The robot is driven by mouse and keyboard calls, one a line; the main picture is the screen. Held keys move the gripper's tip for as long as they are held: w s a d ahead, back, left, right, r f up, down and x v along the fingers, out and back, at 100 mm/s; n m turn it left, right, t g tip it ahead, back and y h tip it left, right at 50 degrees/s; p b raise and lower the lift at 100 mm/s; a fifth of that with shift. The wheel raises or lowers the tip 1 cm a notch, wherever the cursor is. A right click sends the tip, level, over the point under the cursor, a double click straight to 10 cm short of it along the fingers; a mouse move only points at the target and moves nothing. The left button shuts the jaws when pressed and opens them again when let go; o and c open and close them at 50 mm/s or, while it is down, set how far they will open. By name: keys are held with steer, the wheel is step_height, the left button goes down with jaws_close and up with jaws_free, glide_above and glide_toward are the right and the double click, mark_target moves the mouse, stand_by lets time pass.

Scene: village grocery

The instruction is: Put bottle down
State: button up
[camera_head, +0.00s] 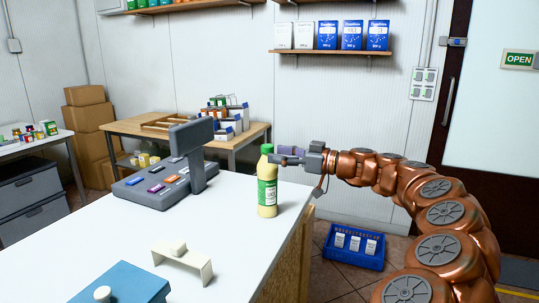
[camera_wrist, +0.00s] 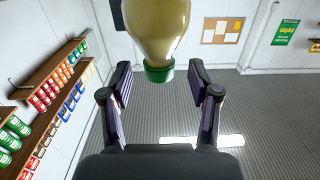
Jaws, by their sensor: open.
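A yellowish bottle (camera_head: 267,198) with a green cap and green-and-white label stands upright on the white counter (camera_head: 225,255), near its right edge. My gripper (camera_head: 280,156) is at the height of the bottle's neck, coming from the right. In the wrist view the bottle (camera_wrist: 157,28) appears upside down at the top, its green cap (camera_wrist: 160,74) between the fingertips. The fingers are spread, with a visible gap on each side of the cap.
A grey device with a raised screen (camera_head: 165,180) sits on the counter left of the bottle. A small cream stand (camera_head: 183,262) and a blue box (camera_head: 125,287) are nearer. A blue crate (camera_head: 354,262) is on the floor at right.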

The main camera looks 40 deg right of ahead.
steer(key=v, duration=0.8)
steer(key=shift+b, duration=0.35)
steer(key=shift+s, duration=0.15)
